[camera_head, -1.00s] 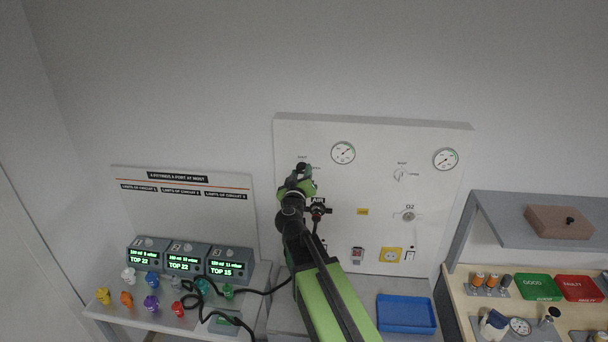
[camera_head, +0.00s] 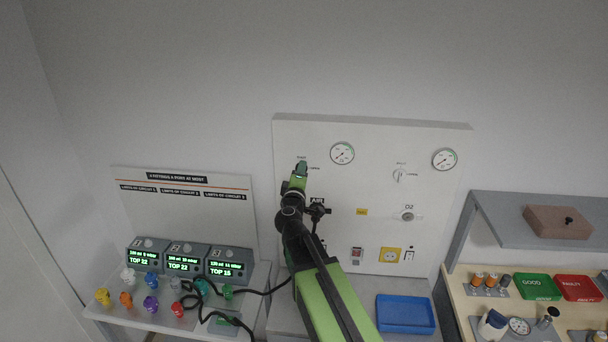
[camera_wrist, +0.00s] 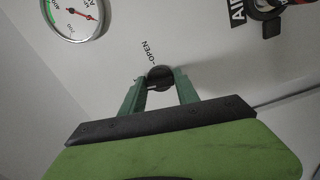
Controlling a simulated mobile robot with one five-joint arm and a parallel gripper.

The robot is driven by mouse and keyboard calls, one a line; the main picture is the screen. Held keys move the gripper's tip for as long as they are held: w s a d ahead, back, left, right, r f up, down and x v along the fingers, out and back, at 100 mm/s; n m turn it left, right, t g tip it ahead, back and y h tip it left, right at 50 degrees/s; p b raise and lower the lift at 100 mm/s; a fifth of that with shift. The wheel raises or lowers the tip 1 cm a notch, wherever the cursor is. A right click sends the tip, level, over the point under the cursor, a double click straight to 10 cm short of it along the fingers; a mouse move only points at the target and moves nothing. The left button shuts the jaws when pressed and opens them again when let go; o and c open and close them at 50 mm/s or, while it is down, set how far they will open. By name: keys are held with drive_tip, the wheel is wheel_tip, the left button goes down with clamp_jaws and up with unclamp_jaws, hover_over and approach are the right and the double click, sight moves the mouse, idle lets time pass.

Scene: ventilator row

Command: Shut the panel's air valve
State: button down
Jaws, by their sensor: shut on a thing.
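The air valve's dark round knob (camera_wrist: 160,77) is on the white panel (camera_head: 380,135), with an "OPEN" label beside it in the wrist view. My gripper (camera_wrist: 158,84) has its two green fingers on either side of the knob and is shut on it. In the head view my gripper (camera_head: 301,170) is at the panel's upper left and covers most of the valve. A small label shows just above it and another to its right. The handle's exact angle is hidden by the fingers. The left gauge (camera_head: 342,153) is up and right of my gripper.
A second valve (camera_head: 399,175) and gauge (camera_head: 445,159) are on the panel's right side. A dark fitting (camera_head: 318,211) by the "AIR" sign sticks out just below my gripper. A blue tray (camera_head: 406,314) lies below the panel. Ventilator units (camera_head: 187,262) stand at left.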

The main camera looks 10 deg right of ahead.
drive_tip(key=shift+n, duration=0.8)
drive_tip(key=c, duration=0.9)
unclamp_jaws()
